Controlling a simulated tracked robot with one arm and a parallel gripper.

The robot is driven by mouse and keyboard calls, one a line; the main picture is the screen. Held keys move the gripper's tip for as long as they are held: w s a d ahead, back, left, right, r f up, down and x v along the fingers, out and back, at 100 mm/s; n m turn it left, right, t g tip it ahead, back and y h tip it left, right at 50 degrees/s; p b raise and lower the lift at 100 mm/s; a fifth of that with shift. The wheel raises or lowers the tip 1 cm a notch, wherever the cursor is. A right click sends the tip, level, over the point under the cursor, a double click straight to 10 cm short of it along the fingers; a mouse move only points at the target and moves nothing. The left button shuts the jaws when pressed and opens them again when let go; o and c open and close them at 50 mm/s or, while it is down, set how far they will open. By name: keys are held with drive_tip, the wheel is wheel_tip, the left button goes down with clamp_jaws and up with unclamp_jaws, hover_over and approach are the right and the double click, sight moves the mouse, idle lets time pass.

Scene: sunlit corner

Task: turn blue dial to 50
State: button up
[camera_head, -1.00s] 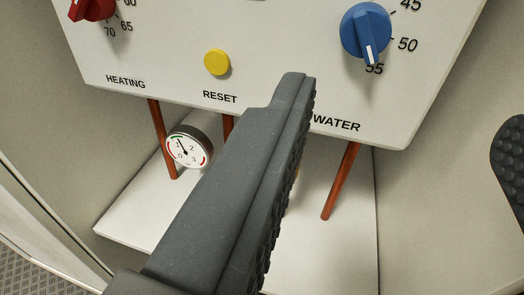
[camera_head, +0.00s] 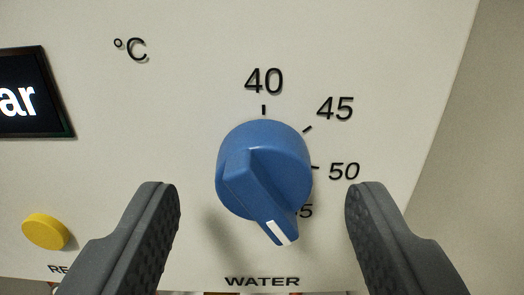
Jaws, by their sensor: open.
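The blue dial (camera_head: 262,172) is on the white panel (camera_head: 200,75), above the word WATER. Its white pointer mark (camera_head: 281,232) points down and slightly right, near the partly hidden 55. The 50 mark (camera_head: 343,171) is at the dial's right, with 45 and 40 above it. My gripper (camera_head: 262,194) is open, one finger on each side of the dial's lower part. Gaps show between both fingers and the dial in the picture. The fingers look nearer to the camera than the panel; I cannot tell the exact depth.
A yellow RESET button (camera_head: 46,231) sits at the lower left, beside my left finger. A dark display (camera_head: 32,93) is at the left edge. The panel's right edge slopes down past my right finger, with plain wall beyond.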

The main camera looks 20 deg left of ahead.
drive_tip(key=shift+w+a, duration=0.2)
drive_tip(key=shift+w, duration=0.3)
drive_tip(key=c, duration=1)
drive_tip(key=shift+o, duration=0.4)
drive_tip(key=shift+a, duration=0.3)
drive_tip(key=shift+d, duration=0.15)
drive_tip(key=shift+c, duration=0.3)
drive_tip(key=n+b, duration=0.1)
drive_tip(key=n, duration=0.1)
drive_tip(key=n+b, duration=0.1)
drive_tip(key=n, duration=0.2)
drive_tip(key=shift+d+f, duration=0.15)
drive_tip(key=n+b, duration=0.2)
drive_tip(key=n, duration=0.2)
drive_tip(key=shift+n+b, duration=0.3)
drive_tip(key=shift+b, duration=0.1)
